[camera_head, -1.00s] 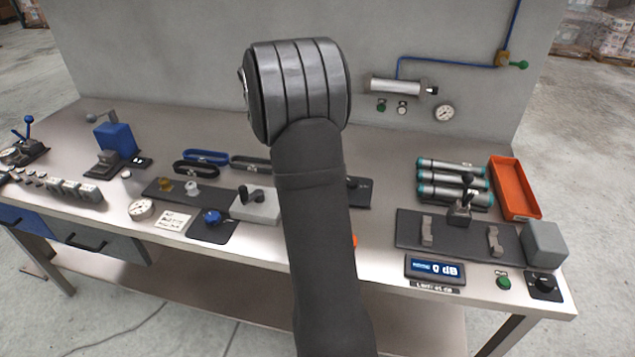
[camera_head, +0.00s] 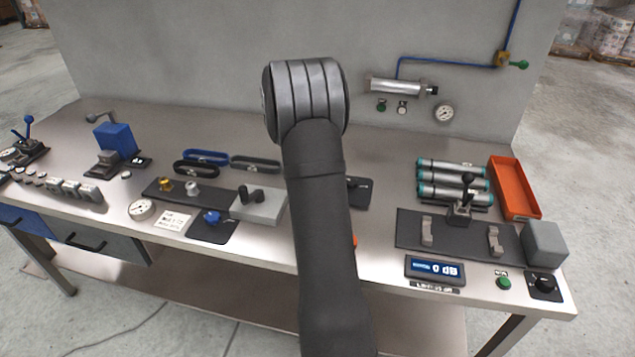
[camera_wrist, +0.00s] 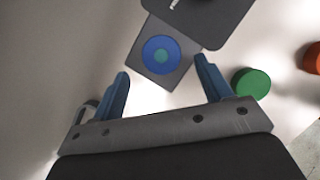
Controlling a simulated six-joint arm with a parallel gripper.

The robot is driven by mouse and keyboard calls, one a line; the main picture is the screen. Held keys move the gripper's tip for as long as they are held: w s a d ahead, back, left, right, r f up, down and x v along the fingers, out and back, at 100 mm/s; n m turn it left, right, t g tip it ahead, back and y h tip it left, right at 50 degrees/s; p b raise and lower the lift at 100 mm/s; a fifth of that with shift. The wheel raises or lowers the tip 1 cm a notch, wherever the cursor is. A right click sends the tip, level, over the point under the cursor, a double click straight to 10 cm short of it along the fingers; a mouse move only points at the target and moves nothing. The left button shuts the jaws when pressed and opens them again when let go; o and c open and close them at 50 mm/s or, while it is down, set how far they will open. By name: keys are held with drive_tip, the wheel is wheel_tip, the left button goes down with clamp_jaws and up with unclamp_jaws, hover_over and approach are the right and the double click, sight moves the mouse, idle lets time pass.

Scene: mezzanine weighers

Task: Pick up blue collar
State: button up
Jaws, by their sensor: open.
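In the wrist view a round blue ring (camera_wrist: 148,47), which looks like the blue collar, surrounds a teal centre and sits on a dark grey square plate (camera_wrist: 146,69). My gripper (camera_wrist: 162,66) is open with its two blue fingers apart. The ring appears between and slightly beyond the fingertips, with nothing held. I cannot tell the height gap between the fingertips and the ring. In the head view my arm hides the gripper and this spot.
In the wrist view a dark panel (camera_wrist: 205,15) lies beyond the plate, with a green button (camera_wrist: 251,83) and an orange round part (camera_wrist: 313,58) to the right. In the head view a grey block with a black handle (camera_head: 258,207) stands left of my arm.

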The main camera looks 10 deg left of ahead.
drive_tip(key=x, duration=0.4)
drive_tip(key=shift+d+r, duration=0.1)
drive_tip(key=shift+d, duration=0.1)
drive_tip(key=c, duration=1.1)
drive_tip(key=shift+o, duration=0.2)
